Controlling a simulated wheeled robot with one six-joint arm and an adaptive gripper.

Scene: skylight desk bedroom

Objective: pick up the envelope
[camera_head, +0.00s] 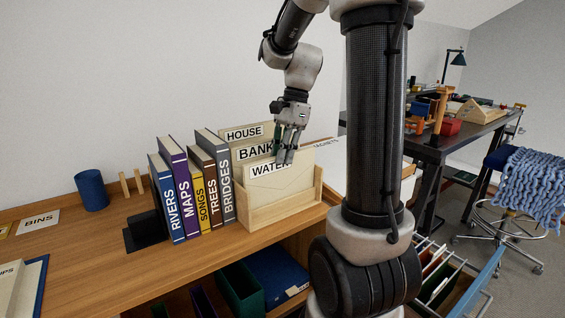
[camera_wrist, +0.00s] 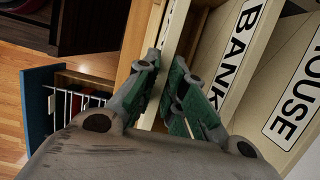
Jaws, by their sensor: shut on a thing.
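My gripper (camera_head: 288,158) reaches down into the wooden file box (camera_head: 270,215) on the desk, at the front divider labelled WATER (camera_head: 266,171). In the wrist view its green-padded fingers (camera_wrist: 170,95) are closed together on a thin pale upright edge (camera_wrist: 174,32), which looks like the envelope seen edge-on. The dividers BANK (camera_head: 256,152) and HOUSE (camera_head: 243,132) stand behind. In the wrist view they lean at the right, close beside the fingers.
A row of books (camera_head: 199,190) stands just left of the box. A blue cup (camera_head: 91,190) and a BINS card (camera_head: 39,222) are farther left. An open drawer with hanging files (camera_head: 441,277) is below right. A dark workbench (camera_head: 440,142) stands beyond.

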